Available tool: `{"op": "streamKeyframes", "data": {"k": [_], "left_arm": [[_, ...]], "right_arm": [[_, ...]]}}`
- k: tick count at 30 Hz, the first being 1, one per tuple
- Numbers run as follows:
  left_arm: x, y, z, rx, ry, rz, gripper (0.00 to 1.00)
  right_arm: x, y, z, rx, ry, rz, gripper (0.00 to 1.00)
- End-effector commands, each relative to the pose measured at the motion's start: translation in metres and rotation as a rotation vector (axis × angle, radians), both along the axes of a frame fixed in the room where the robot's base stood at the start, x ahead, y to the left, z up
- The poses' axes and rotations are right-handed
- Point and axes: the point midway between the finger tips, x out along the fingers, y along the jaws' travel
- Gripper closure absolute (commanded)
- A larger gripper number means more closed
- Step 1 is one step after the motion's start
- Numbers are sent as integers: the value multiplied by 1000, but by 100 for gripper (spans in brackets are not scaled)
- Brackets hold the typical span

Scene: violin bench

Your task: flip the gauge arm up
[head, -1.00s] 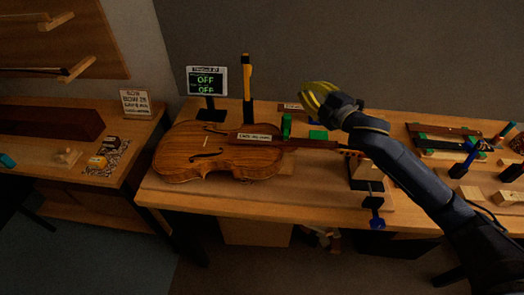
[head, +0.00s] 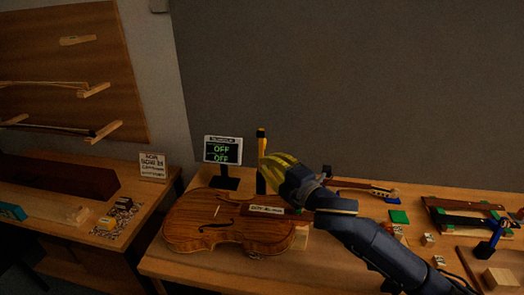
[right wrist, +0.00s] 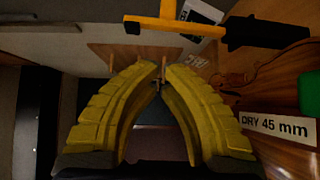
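The gauge is a black post with a yellow part (head: 261,147), standing behind the violin (head: 225,225) and right of a small display (head: 222,150) that reads OFF twice. In the right wrist view a yellow bar (right wrist: 180,27) with a thick black end (right wrist: 268,34) crosses the top, beyond my fingertips. My right gripper (head: 270,166) has yellow fingers and is beside the post, partly covering it in the head view. In the right wrist view its fingertips (right wrist: 161,68) nearly meet, with nothing visibly held. Whether they touch the gauge cannot be told. My left gripper is not in view.
A label reading DRY 45 mm (right wrist: 275,126) lies by the violin. A green block (head: 399,217), a small instrument (head: 365,188) and racks (head: 465,215) are on the bench to the right. A side bench with a sign (head: 153,167) is at left.

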Motion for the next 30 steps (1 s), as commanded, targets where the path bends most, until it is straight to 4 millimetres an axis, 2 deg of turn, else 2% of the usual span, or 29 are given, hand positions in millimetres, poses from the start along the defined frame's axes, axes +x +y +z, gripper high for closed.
{"op": "streamKeyframes", "data": {"k": [8,15,21,30], "left_arm": [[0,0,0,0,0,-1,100],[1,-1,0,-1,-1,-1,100],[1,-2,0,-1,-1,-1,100],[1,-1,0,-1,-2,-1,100]], "right_arm": [[39,27,-1,2,1,0,100],[66,20,-3,0,0,-1,100],[75,18,-4,1,1,0,100],[76,18,-3,1,1,0,100]]}}
